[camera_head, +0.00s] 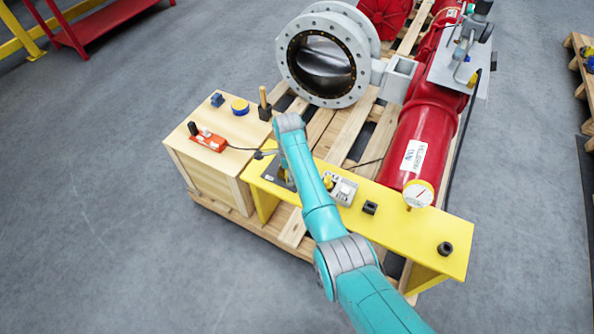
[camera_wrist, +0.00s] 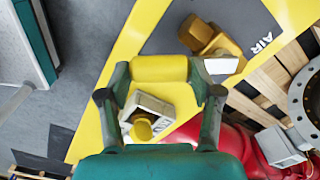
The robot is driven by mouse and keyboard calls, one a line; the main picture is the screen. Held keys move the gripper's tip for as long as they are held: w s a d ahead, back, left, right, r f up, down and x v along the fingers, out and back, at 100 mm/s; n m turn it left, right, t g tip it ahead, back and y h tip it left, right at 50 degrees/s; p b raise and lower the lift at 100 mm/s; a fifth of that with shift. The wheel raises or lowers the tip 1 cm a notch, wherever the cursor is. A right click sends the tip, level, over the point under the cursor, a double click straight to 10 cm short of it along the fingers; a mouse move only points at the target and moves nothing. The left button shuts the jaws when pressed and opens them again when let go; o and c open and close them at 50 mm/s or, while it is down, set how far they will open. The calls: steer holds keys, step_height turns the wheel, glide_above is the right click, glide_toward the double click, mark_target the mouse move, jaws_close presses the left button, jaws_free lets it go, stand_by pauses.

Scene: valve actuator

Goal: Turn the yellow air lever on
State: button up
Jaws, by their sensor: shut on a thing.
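The yellow air lever (camera_wrist: 160,69) shows in the wrist view as a short yellow bar between the two fingers of my gripper (camera_wrist: 158,72). The fingers are shut on its two ends. A brass valve body (camera_wrist: 208,38) sits just beyond it on a dark plate (camera_wrist: 258,22) marked AIR. The join between lever and valve is not clear. In the head view my gripper (camera_head: 274,160) is low over the left part of the yellow bench (camera_head: 400,219), and my arm hides much of the lever and valve.
A grey box (camera_head: 343,190) with a yellow knob stands right of the valve. A pressure gauge (camera_head: 418,194) and a red cylinder (camera_head: 428,125) lie farther right. A wooden box (camera_head: 215,160) holding an orange device (camera_head: 207,140) stands left. A large flanged valve (camera_head: 322,65) is behind.

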steer(key=a+m, duration=0.1)
steer(key=m, duration=0.1)
steer(key=shift+s+a+f+m, duration=0.35)
steer(key=shift+a+f+m, duration=0.05)
steer(key=shift+w+a+m, duration=0.2)
steer(key=shift+a+m, duration=0.85)
steer(key=shift+m, duration=0.65)
steer(key=o, duration=1.7)
steer(key=shift+w, duration=0.1)
steer(key=shift+r, duration=0.1)
steer(key=shift+w+r, duration=0.1)
